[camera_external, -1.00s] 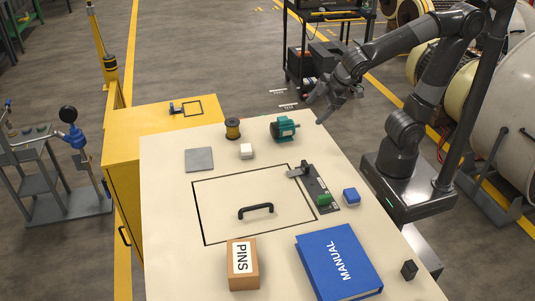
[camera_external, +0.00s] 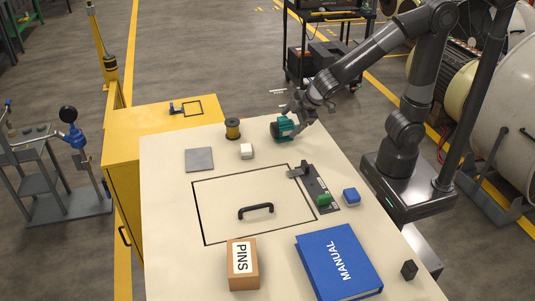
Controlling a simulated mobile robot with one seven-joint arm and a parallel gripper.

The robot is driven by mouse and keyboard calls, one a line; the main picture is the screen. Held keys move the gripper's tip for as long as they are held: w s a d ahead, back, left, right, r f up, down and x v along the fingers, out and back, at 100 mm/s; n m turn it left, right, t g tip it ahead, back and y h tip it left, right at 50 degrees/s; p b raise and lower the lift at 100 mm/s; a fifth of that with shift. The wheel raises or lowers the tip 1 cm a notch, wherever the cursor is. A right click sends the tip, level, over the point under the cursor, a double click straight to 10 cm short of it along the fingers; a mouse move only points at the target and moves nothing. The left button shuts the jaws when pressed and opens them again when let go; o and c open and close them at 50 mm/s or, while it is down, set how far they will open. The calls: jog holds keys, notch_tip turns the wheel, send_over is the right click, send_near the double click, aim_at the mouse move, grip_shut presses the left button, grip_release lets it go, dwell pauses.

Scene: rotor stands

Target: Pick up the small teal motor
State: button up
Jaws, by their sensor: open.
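The small teal motor (camera_external: 280,128) lies on the cream table top near its far right edge. My gripper (camera_external: 295,123) is at the motor's right side, with its fingers reaching down close to the motor's right end. The fingers are open. They partly cover that end of the motor, and I cannot tell whether they touch it. The motor rests on the table.
The blue manual (camera_external: 338,262) and pins box (camera_external: 243,270) lie in front.

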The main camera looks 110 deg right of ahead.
aim_at(287, 125)
jog(key=shift+x, duration=1.85)
jog(key=shift+s, duration=0.1)
jog(key=c, duration=1.2)
